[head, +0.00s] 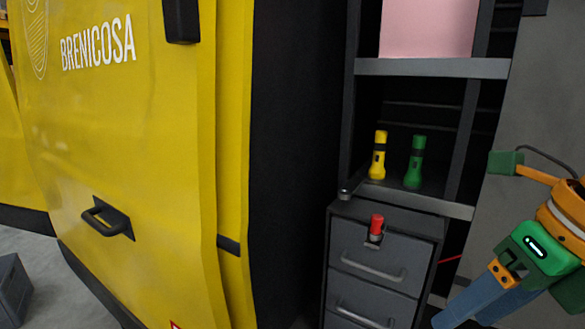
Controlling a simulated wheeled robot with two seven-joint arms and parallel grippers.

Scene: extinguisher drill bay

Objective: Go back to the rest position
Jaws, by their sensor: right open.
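My right gripper (466,314) is at the lower right of the head view, with a green body and blue fingers pointing down and to the left. Its fingers are apart and I see nothing between them; the tips run close to the bottom edge. It hangs in front of the grey wall, to the right of the drawer unit and apart from it. My left gripper is out of view.
A yellow flashlight (378,158) and a green flashlight (415,163) stand upright on a dark shelf (440,203). A red item (376,225) sits at the top of the grey drawer unit (372,262). A yellow vehicle door (130,160) fills the left. A dark box (12,292) is at lower left.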

